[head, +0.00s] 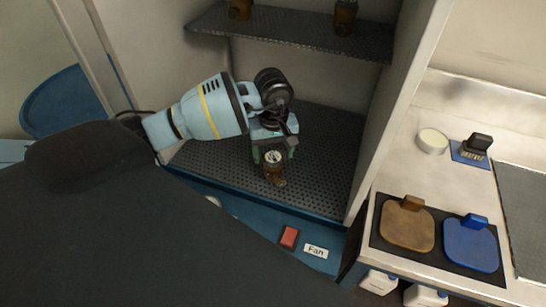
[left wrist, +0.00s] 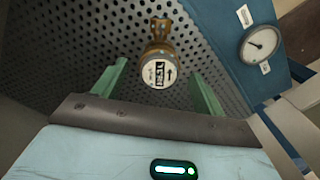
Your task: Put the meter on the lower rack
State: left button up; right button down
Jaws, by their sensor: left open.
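The meter (head: 273,172), a small brass body with a white dial, stands on the perforated lower rack (head: 325,160) inside the cabinet. In the left wrist view the meter (left wrist: 159,68) shows its dial and counter, with the brass pipe ends on the perforated surface. My left gripper (head: 273,157) is right above and beside the meter. In the left wrist view its two green fingers (left wrist: 158,85) are spread apart, with the meter between and a little beyond them; no finger touches it. My right gripper is not in view.
An upper shelf (head: 300,35) above my left arm carries two more brass meters (head: 345,15). Below the rack's front edge are a red switch (head: 289,237) and a "Fan" label (head: 316,251). A round gauge (left wrist: 260,43) sits on the blue panel. A side wall bounds the cabinet at right.

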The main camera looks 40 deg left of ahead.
pick_arm(q)
notch_tip(320, 180, up, 10)
jog(key=shift+f, duration=0.25)
dwell(1.0)
